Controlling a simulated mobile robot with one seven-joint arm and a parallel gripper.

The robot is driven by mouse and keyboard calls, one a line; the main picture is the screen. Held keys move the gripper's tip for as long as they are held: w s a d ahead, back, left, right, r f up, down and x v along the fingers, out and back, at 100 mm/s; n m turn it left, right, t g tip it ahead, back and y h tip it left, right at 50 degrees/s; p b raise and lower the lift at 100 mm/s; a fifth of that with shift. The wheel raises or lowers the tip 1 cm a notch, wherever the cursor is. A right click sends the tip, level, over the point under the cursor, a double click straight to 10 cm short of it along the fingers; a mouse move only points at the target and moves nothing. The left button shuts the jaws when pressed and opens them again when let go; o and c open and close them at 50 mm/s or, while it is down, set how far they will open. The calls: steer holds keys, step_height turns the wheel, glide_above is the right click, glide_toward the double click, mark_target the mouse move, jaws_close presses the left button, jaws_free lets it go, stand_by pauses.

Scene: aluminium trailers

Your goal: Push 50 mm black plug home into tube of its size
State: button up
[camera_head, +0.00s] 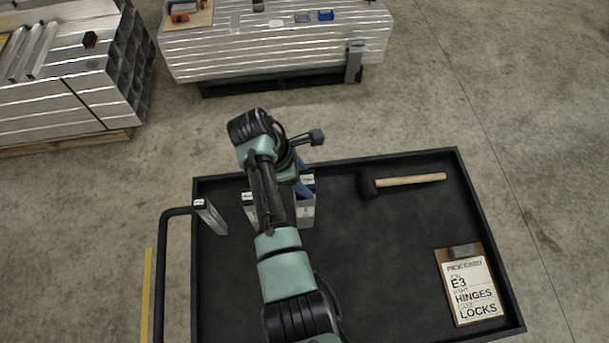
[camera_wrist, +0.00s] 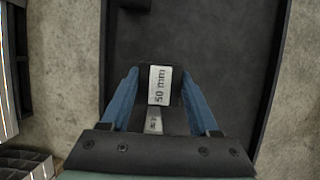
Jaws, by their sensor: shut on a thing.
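My gripper (camera_wrist: 159,80) has two blue fingers. They are shut on a black plug (camera_wrist: 175,78) whose white label reads "50 mm". A grey tube (camera_wrist: 152,113) with a smaller, unreadable label shows below the plug, between the fingers. In the head view my gripper (camera_head: 304,188) is at the back left of the black tray, partly hidden by my arm. Silver tubes with white labels stand around it: one (camera_head: 305,214) just below the fingers, one (camera_head: 250,208) left of my arm, one (camera_head: 212,218) farther left. Whether the plug touches a tube cannot be told.
The black tray (camera_head: 390,250) has a raised rim. A mallet (camera_head: 410,180) lies at its back right and a clipboard (camera_head: 468,285) at its front right. The tray's middle right is clear. Stacks of aluminium profiles (camera_head: 270,50) stand beyond, on the concrete floor.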

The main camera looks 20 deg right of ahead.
steer(key=shift+f+b, duration=1.05)
steer(key=shift+f, duration=0.75)
steer(key=shift+s+f, duration=0.15)
steer(key=o, duration=1.1)
steer(key=shift+c, duration=0.2)
steer(key=o, duration=0.4)
steer(key=shift+f, duration=0.2)
steer(key=shift+a+r, duration=0.1)
steer(key=v, duration=1.3)
steer(key=shift+w+r, duration=0.25)
steer(key=shift+r, duration=0.1)
